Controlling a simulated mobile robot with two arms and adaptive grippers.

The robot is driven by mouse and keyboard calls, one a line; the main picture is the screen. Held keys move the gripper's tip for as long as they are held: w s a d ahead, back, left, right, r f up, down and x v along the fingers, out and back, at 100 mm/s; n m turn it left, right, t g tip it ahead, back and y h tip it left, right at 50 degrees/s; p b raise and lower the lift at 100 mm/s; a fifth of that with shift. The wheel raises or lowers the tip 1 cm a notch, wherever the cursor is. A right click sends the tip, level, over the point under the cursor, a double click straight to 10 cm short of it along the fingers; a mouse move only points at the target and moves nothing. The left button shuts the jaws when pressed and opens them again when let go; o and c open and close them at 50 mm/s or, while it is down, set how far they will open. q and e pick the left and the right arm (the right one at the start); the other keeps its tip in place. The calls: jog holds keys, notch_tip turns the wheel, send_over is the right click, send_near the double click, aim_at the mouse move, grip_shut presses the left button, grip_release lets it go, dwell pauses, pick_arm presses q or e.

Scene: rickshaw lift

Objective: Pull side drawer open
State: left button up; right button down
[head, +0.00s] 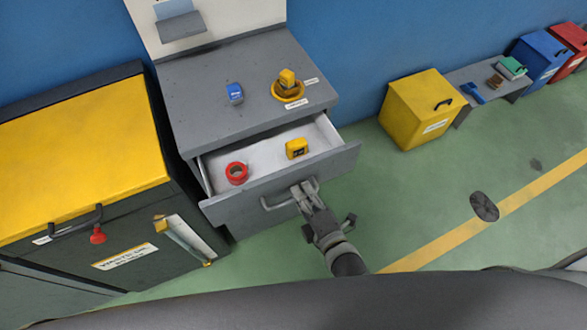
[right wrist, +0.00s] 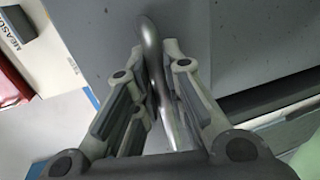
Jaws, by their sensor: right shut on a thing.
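The side drawer (head: 335,163) of the grey cabinet (head: 200,105) stands partly open in the head view. A red tape roll (head: 237,173) and a yellow device (head: 297,148) lie inside it. My right gripper (head: 304,194) is at the drawer front, shut on the curved metal handle (head: 277,204). In the right wrist view the handle (right wrist: 153,60) runs between the two fingers (right wrist: 157,85), with the grey drawer front behind it. My left gripper is not in view.
A blue item (head: 235,93) and a yellow item on a round holder (head: 288,88) sit on the cabinet top. A yellow-topped cabinet (head: 75,150) stands close on the left. A yellow box (head: 415,110) stands right by the wall.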

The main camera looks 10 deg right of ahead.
jog(key=shift+f+p+v, duration=0.1)
jog(key=shift+f+v, duration=0.1)
jog(key=shift+v, duration=0.7)
jog(key=shift+f+p+v, duration=0.15)
jog(key=shift+f+v, duration=0.05)
jog(key=shift+v, duration=0.7)
jog(key=shift+f+p+v, duration=0.1)
jog(key=shift+f+v, duration=0.1)
jog(key=shift+v, duration=0.7)
jog(key=shift+s, duration=0.15)
jog(key=c, duration=1.5)
grip_release()
jog(key=v, duration=1.2)
